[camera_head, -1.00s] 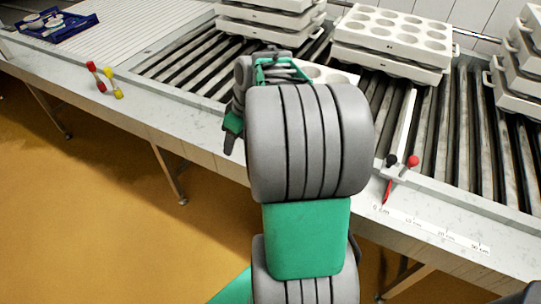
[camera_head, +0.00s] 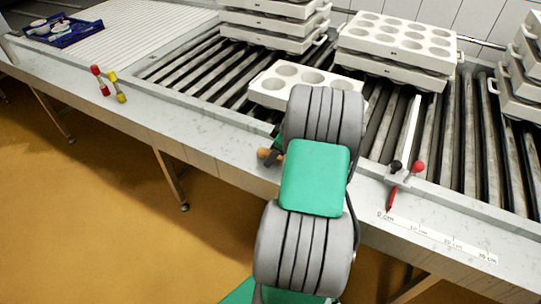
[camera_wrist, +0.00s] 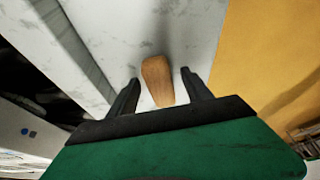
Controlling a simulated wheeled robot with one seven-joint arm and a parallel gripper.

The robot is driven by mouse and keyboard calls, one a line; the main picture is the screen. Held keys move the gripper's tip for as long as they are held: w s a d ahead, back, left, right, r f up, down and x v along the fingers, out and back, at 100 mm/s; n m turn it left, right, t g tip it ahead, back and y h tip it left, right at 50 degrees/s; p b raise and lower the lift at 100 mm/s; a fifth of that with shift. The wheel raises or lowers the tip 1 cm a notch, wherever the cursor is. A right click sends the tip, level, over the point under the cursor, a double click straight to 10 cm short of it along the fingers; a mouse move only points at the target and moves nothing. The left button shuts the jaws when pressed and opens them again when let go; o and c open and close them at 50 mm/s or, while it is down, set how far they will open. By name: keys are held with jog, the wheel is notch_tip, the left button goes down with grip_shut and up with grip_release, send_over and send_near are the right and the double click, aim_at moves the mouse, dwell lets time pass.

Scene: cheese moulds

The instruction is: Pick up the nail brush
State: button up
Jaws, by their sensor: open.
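A wooden brown piece, which looks like the nail brush (camera_wrist: 157,78), lies on the pale marbled counter in the wrist view. Its bristles cannot be made out. My gripper (camera_wrist: 160,84) is open, with one dark finger on each side of the brush and a gap visible on both sides. I cannot tell how far the fingertips are above the counter. In the head view a small brown end of the brush (camera_head: 264,154) shows beside my arm, near the counter's front edge; the rest and most of my gripper are hidden.
A white mould block (camera_head: 268,92) stands on the rollers just behind my arm. Mould stacks (camera_head: 395,45) stand farther back. A red-and-black-knobbed tool (camera_head: 398,176) and a ruler strip (camera_head: 435,235) lie to the right. Red and yellow items (camera_head: 110,85) and a blue crate (camera_head: 62,33) are left.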

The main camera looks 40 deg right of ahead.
grip_shut()
dwell(0.5)
jog(key=shift+r, duration=0.1)
jog(key=shift+r, duration=0.2)
notch_tip(320, 180, up, 2)
jog(key=shift+r, duration=0.25)
jog(key=s+a+r, duration=0.9)
jog(key=s+r, duration=0.1)
jog(key=shift+s+a+b, duration=0.2)
jog(key=shift+s+b, duration=0.1)
jog(key=shift+b, duration=0.05)
